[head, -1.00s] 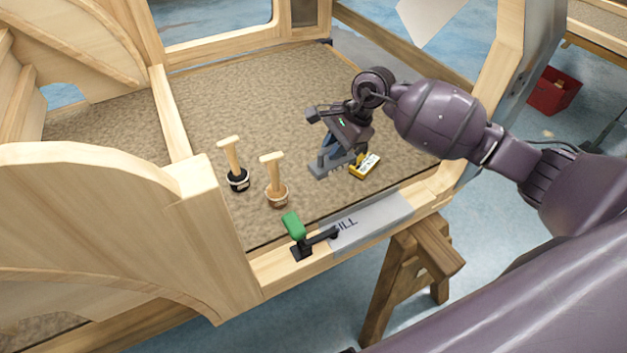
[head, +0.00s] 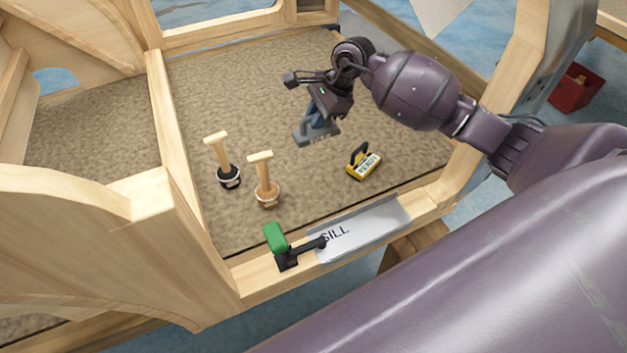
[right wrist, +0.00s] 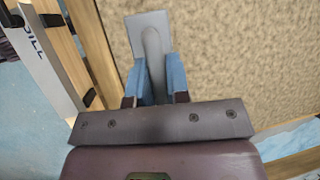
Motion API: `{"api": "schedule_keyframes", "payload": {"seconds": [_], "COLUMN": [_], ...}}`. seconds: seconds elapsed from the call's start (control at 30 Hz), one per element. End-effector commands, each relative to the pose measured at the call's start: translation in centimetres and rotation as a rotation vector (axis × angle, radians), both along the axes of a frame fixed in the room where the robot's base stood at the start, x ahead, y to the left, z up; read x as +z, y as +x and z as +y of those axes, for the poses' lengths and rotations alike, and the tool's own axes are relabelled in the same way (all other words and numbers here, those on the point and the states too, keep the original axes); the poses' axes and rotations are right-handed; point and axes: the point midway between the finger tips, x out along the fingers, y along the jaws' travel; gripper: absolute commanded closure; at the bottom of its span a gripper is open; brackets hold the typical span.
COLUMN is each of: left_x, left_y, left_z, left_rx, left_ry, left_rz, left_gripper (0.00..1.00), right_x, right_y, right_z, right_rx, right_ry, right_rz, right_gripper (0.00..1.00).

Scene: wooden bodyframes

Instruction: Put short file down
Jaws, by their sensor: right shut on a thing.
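The short file appears to be the flat grey block (head: 316,135) with lettering on its side and a raised grip on top. My right gripper (head: 320,118) is shut on that grip from above, over the far middle part of the brown mat. In the right wrist view the grey file (right wrist: 135,32) lies between my blue fingers (right wrist: 156,78), with its plate reaching out past them. Whether its underside touches the mat I cannot tell. My left gripper is not in view.
A yellow block (head: 363,166) with a black handle sits on the mat (head: 230,100), right of the file. Two wooden-handled tools (head: 228,175) (head: 265,190) stand front left. A green-handled clamp (head: 277,240) sits on the sill (head: 365,228). Free mat lies left of the file.

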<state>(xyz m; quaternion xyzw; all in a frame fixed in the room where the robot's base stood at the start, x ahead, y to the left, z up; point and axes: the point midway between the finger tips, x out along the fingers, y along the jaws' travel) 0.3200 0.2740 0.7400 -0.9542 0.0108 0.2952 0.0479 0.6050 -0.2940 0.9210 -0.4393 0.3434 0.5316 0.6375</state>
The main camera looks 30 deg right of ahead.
Motion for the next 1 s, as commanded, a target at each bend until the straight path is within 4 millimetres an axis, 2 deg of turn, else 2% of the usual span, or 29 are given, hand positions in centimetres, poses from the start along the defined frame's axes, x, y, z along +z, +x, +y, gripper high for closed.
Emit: {"api": "schedule_keyframes", "payload": {"seconds": [0.17,0.5,0.7,0.8,1.0], "left_x": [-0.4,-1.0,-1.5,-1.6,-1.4], "left_y": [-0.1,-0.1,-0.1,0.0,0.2], "left_z": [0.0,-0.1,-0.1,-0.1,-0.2], "left_rx": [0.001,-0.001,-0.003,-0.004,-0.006], "left_ry": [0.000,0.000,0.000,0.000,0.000], "left_rz": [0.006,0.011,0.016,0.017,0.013], "left_gripper": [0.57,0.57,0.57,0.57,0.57], "right_x": [-2.9,-10.3,-14.1,-15.1,-15.9], "right_y": [-0.1,-0.1,-0.1,-0.1,0.0], "right_z": [0.1,0.1,0.1,0.1,0.0], "right_rx": [-0.010,-0.010,-0.009,-0.009,-0.008], "right_ry": [0.004,0.003,0.003,0.003,0.002], "right_rz": [0.004,0.005,0.005,0.001,0.000], "right_gripper": [1.00,1.00,1.00,1.00,1.00]}}
